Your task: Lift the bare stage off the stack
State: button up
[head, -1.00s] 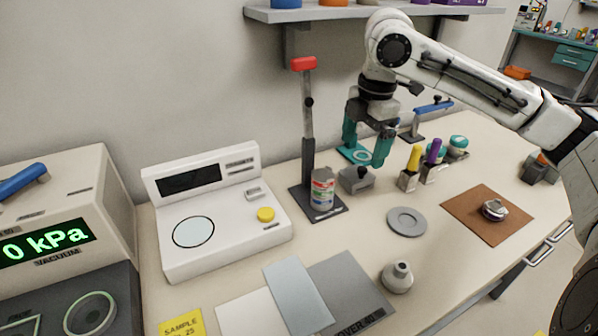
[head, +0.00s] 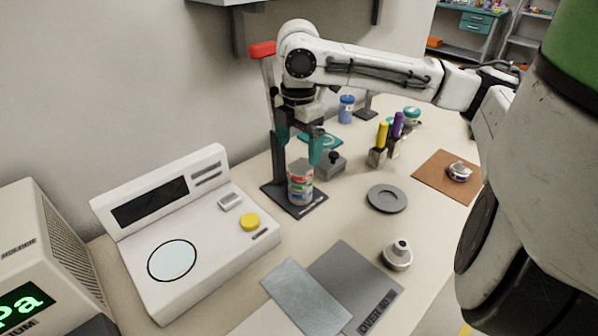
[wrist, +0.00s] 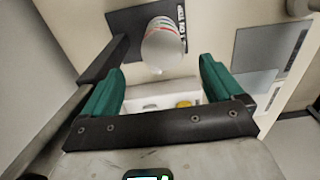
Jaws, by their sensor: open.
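The stack (head: 301,186) is a short cylinder of grey stages with red and green bands. It stands upright on a dark base plate (head: 311,206) beside a post with a red top (head: 262,49). Its top part (head: 300,168) looks plain grey; I cannot tell for sure which layer is the bare stage. In the wrist view the stack (wrist: 163,46) shows beyond and between the open fingers of my gripper (wrist: 161,68).
The post stands close to the left of my gripper. A grey block (head: 330,166) with a knob sits right behind the stack. A grey ring dish (head: 386,198), a knobbed weight (head: 398,254) and a white instrument (head: 190,235) are nearby. A shelf (head: 232,25) hangs above.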

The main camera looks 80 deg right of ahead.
aim_at(300, 168)
jog(key=f, duration=0.5)
jog(key=shift+s+b, duration=0.2)
jog(key=shift+b, duration=0.1)
jog(key=c, duration=1.2)
